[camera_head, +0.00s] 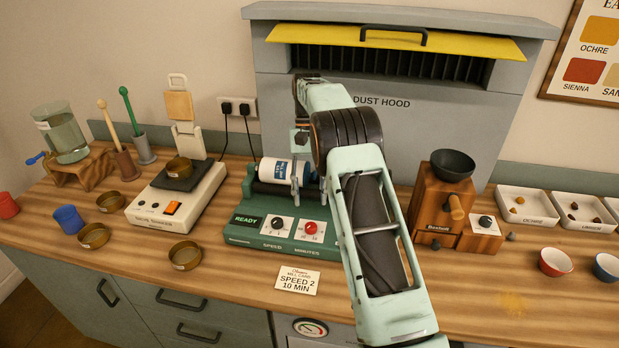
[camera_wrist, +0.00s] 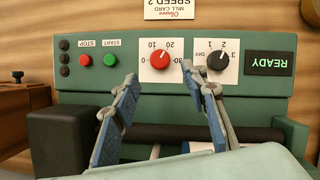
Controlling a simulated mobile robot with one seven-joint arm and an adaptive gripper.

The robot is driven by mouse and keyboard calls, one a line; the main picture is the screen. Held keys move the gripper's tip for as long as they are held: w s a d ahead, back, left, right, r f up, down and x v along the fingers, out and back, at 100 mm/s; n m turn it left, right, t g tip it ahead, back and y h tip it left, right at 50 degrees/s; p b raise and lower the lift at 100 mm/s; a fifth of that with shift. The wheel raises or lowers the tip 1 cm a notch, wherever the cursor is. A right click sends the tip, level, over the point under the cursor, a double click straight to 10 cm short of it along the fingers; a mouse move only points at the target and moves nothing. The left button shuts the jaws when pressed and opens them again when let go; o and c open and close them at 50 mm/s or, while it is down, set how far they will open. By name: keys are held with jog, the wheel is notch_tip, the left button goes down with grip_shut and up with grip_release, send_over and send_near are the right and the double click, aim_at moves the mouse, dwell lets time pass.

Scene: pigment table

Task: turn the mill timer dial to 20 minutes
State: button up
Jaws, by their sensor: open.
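The mill (camera_head: 285,240) is a green unit with a lit READY display. Its red minutes dial (camera_wrist: 160,59) sits on a white plate marked 0, 10, 20, 30; it also shows in the head view (camera_head: 310,227). The wrist view is upside down; the dial's white mark appears to point between 10 and 20, nearer 20. The black speed dial (camera_wrist: 219,60) is beside it. My gripper (camera_wrist: 159,73) is open and empty. Its fingertips lie either side of the red dial in the picture, apparently short of it. In the head view my gripper (camera_head: 297,182) is above the mill.
A white jar (camera_head: 275,171) lies on the mill's rollers. A card (camera_head: 297,280) in front reads SPEED 2, 10 MIN. START (camera_wrist: 110,59) and STOP (camera_wrist: 85,60) buttons are beside the dial. The dust hood (camera_head: 300,75) is behind.

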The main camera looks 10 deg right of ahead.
jog(key=shift+v, duration=2.5)
jog(key=shift+w+a, duration=0.1)
